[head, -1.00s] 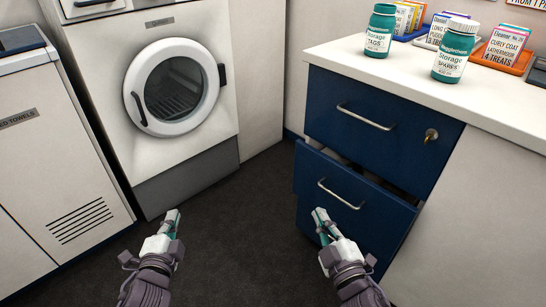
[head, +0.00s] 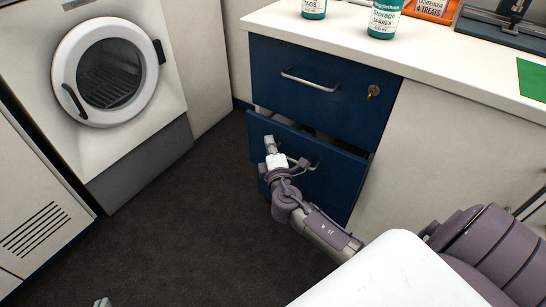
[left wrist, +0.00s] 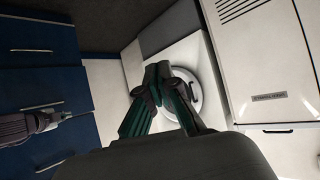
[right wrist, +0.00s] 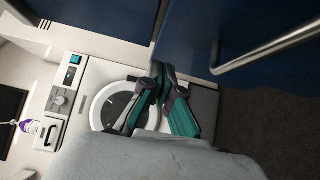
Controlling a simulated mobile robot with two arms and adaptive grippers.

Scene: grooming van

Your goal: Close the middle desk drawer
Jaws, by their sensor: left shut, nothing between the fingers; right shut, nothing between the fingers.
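The middle desk drawer (head: 337,187) has a dark blue front and a metal bar handle. It stands partly pulled out, with a dark gap along its top edge below the closed upper drawer (head: 320,95). My right gripper (head: 269,142) is shut and empty, at the left part of this front near the handle; whether it touches cannot be told. In the right wrist view my right gripper (right wrist: 162,70) points past a blue front with a handle (right wrist: 270,50). My left gripper (head: 102,302) shows only its tip at the bottom left; in its wrist view (left wrist: 165,70) it is shut and empty.
A white counter (head: 440,82) with teal jars (head: 383,20) tops the desk. A washer-like machine with a round door (head: 105,75) stands to the left, beside a vented cabinet (head: 35,225). The dark floor (head: 190,225) between is clear.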

